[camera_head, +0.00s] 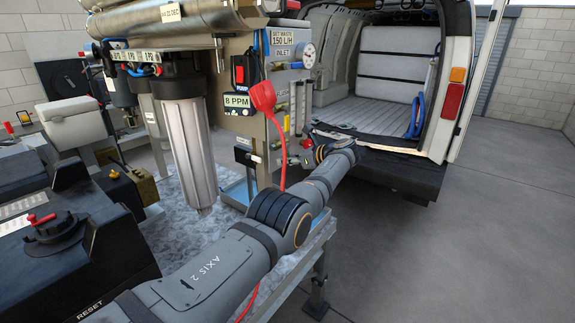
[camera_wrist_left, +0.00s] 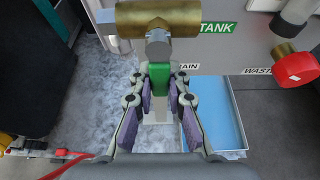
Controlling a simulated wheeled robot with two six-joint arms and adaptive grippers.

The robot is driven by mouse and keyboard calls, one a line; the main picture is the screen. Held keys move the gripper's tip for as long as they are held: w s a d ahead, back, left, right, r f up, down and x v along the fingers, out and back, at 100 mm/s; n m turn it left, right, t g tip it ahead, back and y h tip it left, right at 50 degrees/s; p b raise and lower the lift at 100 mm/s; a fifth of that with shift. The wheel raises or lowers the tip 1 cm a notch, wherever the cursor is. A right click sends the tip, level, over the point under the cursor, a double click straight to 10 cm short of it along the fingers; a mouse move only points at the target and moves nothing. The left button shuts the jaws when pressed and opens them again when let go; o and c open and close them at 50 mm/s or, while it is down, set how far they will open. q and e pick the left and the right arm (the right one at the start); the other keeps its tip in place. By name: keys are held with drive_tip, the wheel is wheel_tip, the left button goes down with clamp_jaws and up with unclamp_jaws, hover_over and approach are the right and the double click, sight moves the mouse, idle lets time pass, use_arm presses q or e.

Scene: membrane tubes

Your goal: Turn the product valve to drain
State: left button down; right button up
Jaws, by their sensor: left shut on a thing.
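The product valve has a brass body (camera_wrist_left: 158,20) with a grey stem and a green handle (camera_wrist_left: 161,73) at the top middle of the left wrist view. A "TANK" label (camera_wrist_left: 216,27) sits right of the body. A partly hidden label ending in "AIN" (camera_wrist_left: 188,66) sits just right of the handle, which hangs down beside it. My left gripper (camera_wrist_left: 160,84) has its fingers on both sides of the green handle and is shut on it. In the head view my left gripper (camera_head: 309,151) is at the panel's lower right, largely hidden by my wrist. My right gripper is out of view.
A blue tray (camera_wrist_left: 221,114) lies below. A red probe (camera_head: 263,97) with a hanging cable is left of my wrist. An open van (camera_head: 375,100) stands behind.

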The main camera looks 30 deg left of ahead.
use_arm(q)
drive_tip(key=shift+f, duration=0.1)
idle(0.3)
drive_tip(key=c, duration=1.3)
unclamp_jaws()
drive_tip(key=v, duration=1.2)
